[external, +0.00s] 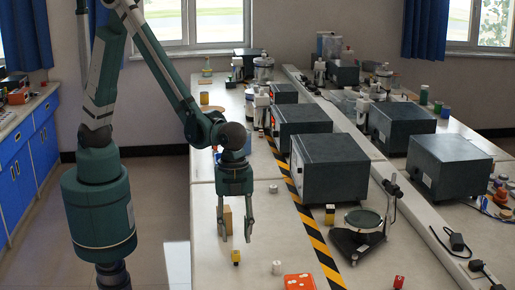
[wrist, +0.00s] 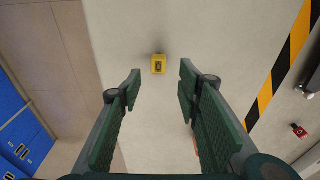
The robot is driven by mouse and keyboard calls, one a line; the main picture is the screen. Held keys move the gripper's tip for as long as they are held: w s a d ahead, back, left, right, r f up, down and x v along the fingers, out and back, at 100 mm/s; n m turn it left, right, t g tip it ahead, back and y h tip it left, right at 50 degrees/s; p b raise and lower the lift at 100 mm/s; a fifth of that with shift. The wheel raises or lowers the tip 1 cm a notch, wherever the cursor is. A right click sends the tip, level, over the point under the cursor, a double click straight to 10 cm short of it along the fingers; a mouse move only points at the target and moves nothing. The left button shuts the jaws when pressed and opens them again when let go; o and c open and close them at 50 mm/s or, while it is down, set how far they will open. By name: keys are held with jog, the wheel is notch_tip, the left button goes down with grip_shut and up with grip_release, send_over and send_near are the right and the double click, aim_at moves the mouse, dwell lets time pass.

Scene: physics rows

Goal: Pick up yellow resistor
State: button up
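The yellow resistor, a small yellow block with a dark mark on its top, lies on the pale bench top; it shows in the wrist view (wrist: 158,64) just beyond and between my fingertips. In the external view the small yellow block (external: 236,257) stands just below my gripper (external: 235,238). My gripper points down and is open, with its two fingers apart and nothing between them; it also shows in the wrist view (wrist: 159,82). The fingers do not touch the block.
A white cylinder (external: 277,267) and an orange-red block (external: 299,282) lie to the right. A black-and-yellow striped line (external: 310,226) runs along the bench beside dark grey boxes (external: 328,168). The bench's left edge is near.

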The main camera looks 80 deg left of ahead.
aim_at(236, 252)
jog(key=shift+d+f, duration=0.15)
jog(key=shift+f, duration=1)
jog(key=shift+f, duration=0.1)
jog(key=shift+s+d+f+b, duration=0.1)
jog(key=shift+f+b, duration=0.25)
jog(key=shift+f, duration=0.9)
jog(key=shift+s+d+f+b, duration=0.1)
jog(key=shift+f+b, duration=0.2)
jog(key=shift+f, duration=0.95)
jog(key=c, duration=0.9)
